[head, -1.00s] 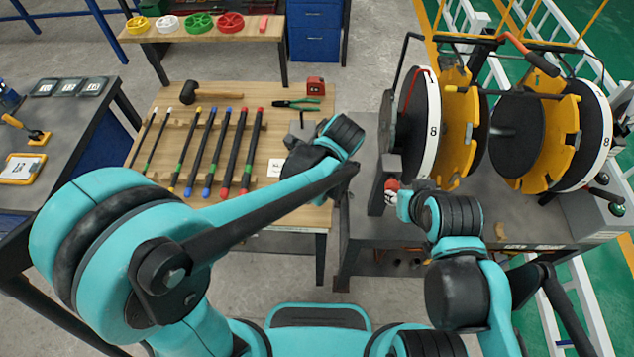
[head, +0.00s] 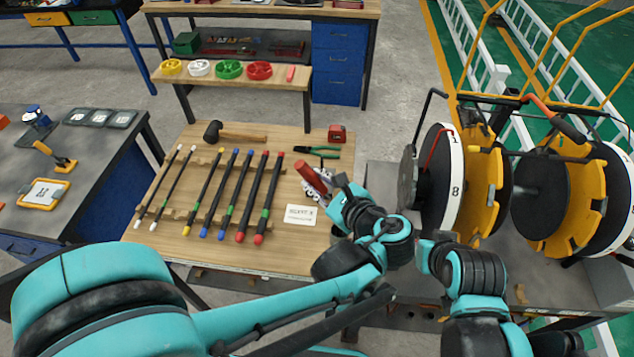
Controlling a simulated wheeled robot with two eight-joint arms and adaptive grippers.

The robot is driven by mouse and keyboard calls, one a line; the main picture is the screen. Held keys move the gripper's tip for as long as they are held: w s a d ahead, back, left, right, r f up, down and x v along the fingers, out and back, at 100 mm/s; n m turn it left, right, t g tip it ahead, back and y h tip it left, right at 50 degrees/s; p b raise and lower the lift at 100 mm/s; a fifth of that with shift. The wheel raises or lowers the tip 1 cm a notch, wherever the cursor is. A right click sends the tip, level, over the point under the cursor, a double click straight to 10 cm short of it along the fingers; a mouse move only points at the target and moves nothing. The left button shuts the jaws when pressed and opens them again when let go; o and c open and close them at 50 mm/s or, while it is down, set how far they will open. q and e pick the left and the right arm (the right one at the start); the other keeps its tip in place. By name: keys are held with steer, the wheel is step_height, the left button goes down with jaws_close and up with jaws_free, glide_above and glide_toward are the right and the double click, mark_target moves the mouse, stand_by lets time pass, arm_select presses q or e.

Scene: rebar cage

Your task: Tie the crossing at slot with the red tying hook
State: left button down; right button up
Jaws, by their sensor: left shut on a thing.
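My left gripper (head: 319,191) is shut on a red-handled tool (head: 308,176), which looks like the red tying hook. It holds the tool over the right part of the wooden table, beside the white label card (head: 300,215). The red handle points up and left; the tool's lower end is hidden. No tied crossing or slot can be made out.
Several colour-tipped rods (head: 228,195) lie on a wooden rack. A hammer (head: 233,132), green pliers (head: 316,151) and a red tape measure (head: 337,134) lie behind. Large reels (head: 457,190) stand on the right bench. A grey table (head: 100,145) is at left.

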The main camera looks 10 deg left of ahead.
step_height(320, 180, down, 6)
steer(key=b, duration=0.6)
stand_by(0.8)
step_height(320, 180, up, 6)
steer(key=p, duration=0.5)
steer(key=shift+f+p, duration=0.1)
steer(key=shift+p, duration=0.3)
